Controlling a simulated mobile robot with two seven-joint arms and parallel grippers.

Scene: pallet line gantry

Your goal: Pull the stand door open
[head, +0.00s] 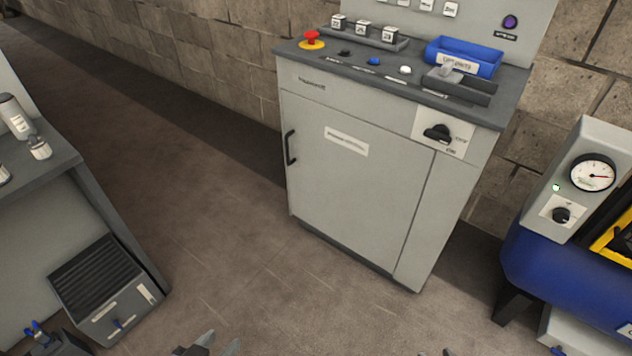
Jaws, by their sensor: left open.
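The grey stand (462,195) stands against the block wall with its door (350,200) flush in the front, so it looks closed. A black vertical bar handle (290,148) is on the door's left edge. My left gripper (212,346) shows only its fingertips at the bottom edge, open and empty, well below and in front of the handle. Only a small dark tip, perhaps of my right gripper (448,352), shows at the bottom edge; its jaws are hidden.
The stand's top carries a red stop button (311,39), a blue bin (463,57) and small buttons. A grey bench (45,170) is left, a blue machine (565,270) right. Floor before the door is clear.

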